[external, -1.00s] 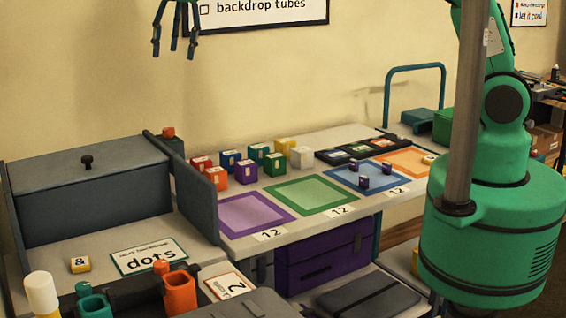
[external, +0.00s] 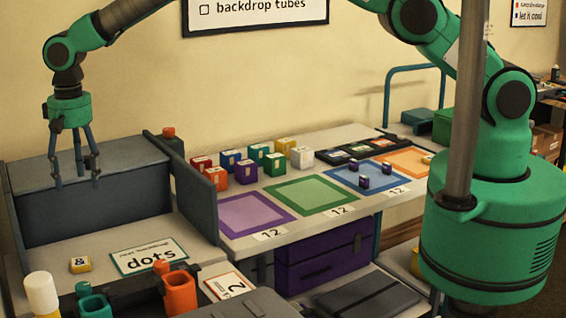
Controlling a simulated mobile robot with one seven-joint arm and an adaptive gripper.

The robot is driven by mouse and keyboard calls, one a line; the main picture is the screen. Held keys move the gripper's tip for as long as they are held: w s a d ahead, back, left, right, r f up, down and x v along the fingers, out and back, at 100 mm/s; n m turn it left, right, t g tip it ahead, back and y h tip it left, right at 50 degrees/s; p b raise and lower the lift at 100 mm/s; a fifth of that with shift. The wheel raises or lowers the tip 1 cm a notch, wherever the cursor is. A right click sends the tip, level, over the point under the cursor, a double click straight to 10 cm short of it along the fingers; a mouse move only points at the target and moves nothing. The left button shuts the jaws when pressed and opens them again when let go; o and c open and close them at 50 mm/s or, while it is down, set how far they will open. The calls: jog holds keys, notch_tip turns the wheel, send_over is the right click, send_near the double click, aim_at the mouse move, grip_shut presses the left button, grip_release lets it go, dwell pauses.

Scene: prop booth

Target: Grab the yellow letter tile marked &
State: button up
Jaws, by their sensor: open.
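The yellow letter tile marked & (external: 80,265) lies on the light table surface at the lower left, in front of the grey box and left of the sign reading "dots". My gripper (external: 77,184) hangs in front of the grey box, fingers pointing down. It is open and empty, above the tile and apart from it.
The grey lidded box (external: 95,212) stands behind the tile, with a grey upright panel (external: 195,200) to the right. The "dots" sign (external: 150,256) lies beside the tile.

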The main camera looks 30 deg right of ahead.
jog(key=s+a+f, duration=0.4)
jog(key=f, duration=0.1)
send_over(80, 262)
jog(key=shift+s+f, duration=0.1)
jog(key=shift+f, duration=4.15)
jog(key=shift+f+b, duration=0.4)
jog(key=shift+f, duration=2.25)
jog(key=shift+c, duration=0.5)
jog(key=c, duration=0.9)
